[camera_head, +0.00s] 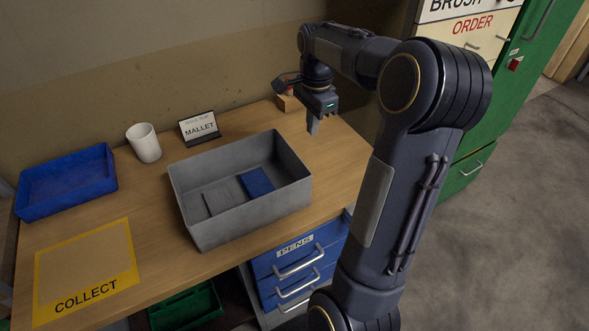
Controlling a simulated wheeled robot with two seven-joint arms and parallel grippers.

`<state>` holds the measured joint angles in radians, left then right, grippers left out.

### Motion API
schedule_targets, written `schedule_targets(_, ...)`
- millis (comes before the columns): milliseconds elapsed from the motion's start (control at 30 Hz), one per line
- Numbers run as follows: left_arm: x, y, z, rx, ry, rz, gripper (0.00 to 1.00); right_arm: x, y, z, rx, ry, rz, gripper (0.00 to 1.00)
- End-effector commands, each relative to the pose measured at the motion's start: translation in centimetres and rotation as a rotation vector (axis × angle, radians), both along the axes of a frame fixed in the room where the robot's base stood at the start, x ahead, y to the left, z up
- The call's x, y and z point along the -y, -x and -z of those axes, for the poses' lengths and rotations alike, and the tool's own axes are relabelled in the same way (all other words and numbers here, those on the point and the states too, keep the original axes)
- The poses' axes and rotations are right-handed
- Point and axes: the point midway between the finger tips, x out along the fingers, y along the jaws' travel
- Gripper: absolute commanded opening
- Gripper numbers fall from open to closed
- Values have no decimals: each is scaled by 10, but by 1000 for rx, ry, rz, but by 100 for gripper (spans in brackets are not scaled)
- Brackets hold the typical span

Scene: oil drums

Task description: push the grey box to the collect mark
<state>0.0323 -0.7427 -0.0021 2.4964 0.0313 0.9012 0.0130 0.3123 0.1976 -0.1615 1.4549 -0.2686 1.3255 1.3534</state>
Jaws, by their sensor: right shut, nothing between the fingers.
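The grey box (237,219) is an open-topped bin standing on the wooden table, right of the collect mark. A blue flat item and a dark grey flat item lie inside it. The collect mark (85,262) is a yellow-bordered square labelled COLLECT at the table's front left, and it is bare. My right gripper (313,127) is shut and empty, pointing down beyond the right end of the grey box and apart from it. My left gripper is not in view.
A blue tray (68,184) stands at the back left, behind the collect mark. A white cup (144,143) and a MALLET sign (199,129) stand behind the grey box. Bare tabletop (160,235) lies between the box and the mark. Blue PENS drawers (296,262) are below the front edge.

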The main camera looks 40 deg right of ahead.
Motion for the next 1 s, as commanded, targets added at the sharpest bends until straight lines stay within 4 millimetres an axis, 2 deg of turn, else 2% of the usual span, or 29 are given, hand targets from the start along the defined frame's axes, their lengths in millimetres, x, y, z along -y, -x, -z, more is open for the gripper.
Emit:
schedule_targets(100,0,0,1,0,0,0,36,10,-4,8,-24,11,61,0)
schedule_targets(267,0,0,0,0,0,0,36,10,-3,25,-26,11,65,0)
schedule_targets(667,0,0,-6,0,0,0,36,9,-3,108,-25,8,62,0)
schedule_targets(700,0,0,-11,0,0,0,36,-1,-7,102,-20,8,56,0)
schedule_targets(800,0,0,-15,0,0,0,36,-14,-10,102,-20,10,57,0)
schedule_targets(1000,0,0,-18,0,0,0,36,-28,-14,104,-20,10,60,0)
